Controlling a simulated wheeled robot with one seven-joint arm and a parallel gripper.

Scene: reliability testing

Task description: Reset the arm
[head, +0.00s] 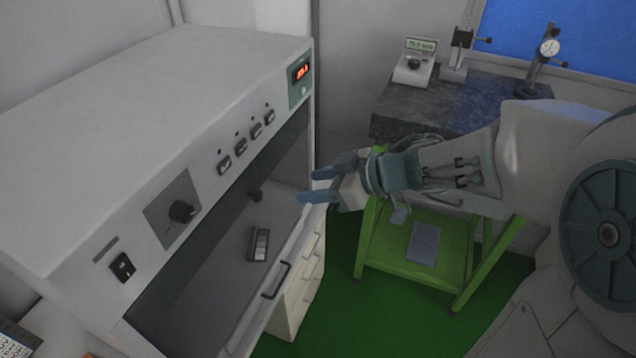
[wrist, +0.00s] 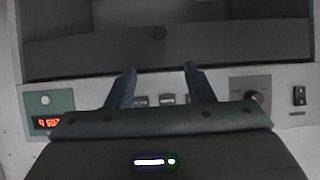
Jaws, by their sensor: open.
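My gripper (head: 318,186) is in the middle of the head view, at the end of my arm that reaches in from the right. Its two blue fingers are apart with nothing between them. It is in front of the right part of a large white machine (head: 150,100) with a dark open chamber. In the wrist view my gripper (wrist: 160,80) points at the machine front (wrist: 285,85), and its fingers stand apart over the row of buttons. A small dark device with light keys (head: 259,245) lies inside the chamber.
The open chamber door with a handle (head: 276,281) juts out at the lower middle. A green stand (head: 440,270) with a dark granite slab (head: 450,105) and gauges (head: 549,47) is behind my arm. Green floor (head: 335,300) shows between the machine and the stand.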

